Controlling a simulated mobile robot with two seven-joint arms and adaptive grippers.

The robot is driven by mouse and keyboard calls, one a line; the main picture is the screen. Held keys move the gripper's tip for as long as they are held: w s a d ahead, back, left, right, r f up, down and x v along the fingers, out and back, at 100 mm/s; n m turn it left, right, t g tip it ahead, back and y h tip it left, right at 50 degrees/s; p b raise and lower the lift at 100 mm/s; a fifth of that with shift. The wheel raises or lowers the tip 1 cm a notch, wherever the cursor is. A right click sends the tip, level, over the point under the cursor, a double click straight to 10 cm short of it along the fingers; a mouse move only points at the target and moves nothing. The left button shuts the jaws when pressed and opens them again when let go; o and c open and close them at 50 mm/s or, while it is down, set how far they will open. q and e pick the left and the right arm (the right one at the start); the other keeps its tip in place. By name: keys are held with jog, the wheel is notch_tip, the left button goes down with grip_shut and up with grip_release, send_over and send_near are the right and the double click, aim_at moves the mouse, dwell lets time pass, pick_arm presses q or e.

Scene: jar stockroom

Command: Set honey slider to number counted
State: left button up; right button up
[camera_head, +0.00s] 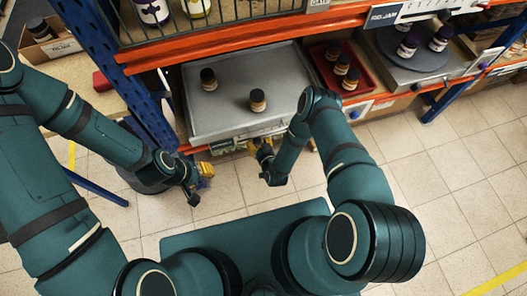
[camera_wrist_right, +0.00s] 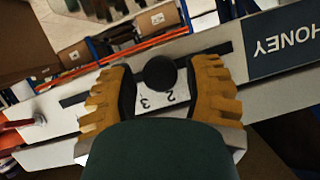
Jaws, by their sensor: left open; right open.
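The honey slider's black knob (camera_wrist_right: 160,73) sits on a pale rail with a dark slot in the right wrist view. The numbers 2 and 3 (camera_wrist_right: 156,99) show upside down just below it; other numbers are hidden. A blue HONEY sign (camera_wrist_right: 285,45) is at the right end, also upside down. My right gripper (camera_wrist_right: 162,80) is open, its yellow fingers on either side of the knob; I cannot tell whether they touch it. In the head view my right gripper (camera_head: 260,148) is at the grey tray's front edge. My left gripper (camera_head: 204,176) is open and empty, left of it.
The grey tray (camera_head: 225,122) holds two dark-lidded jars (camera_head: 208,80) (camera_head: 257,101). A red tray (camera_head: 323,60) with several jars (camera_head: 350,78) is right of it, then a round turntable (camera_head: 415,55) with jars. A blue post (camera_head: 135,95) stands left. Floor in front is clear.

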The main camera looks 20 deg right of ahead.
jog(key=v, duration=1.1)
notch_tip(320, 180, up, 8)
jog(key=w+g+y, duration=0.1)
jog(key=w+g, duration=0.1)
jog(key=g, duration=0.4)
jog(key=s+a+r+g+y, duration=0.1)
jog(key=s+a+r+g, duration=0.2)
jog(key=s+r+g, duration=0.2)
jog(key=s+r, duration=0.3)
jog(key=r, duration=0.2)
jog(key=shift+s+g, duration=0.3)
jog(key=shift+s, duration=0.1)
jog(key=shift+d+r, duration=0.1)
dwell(0.8)
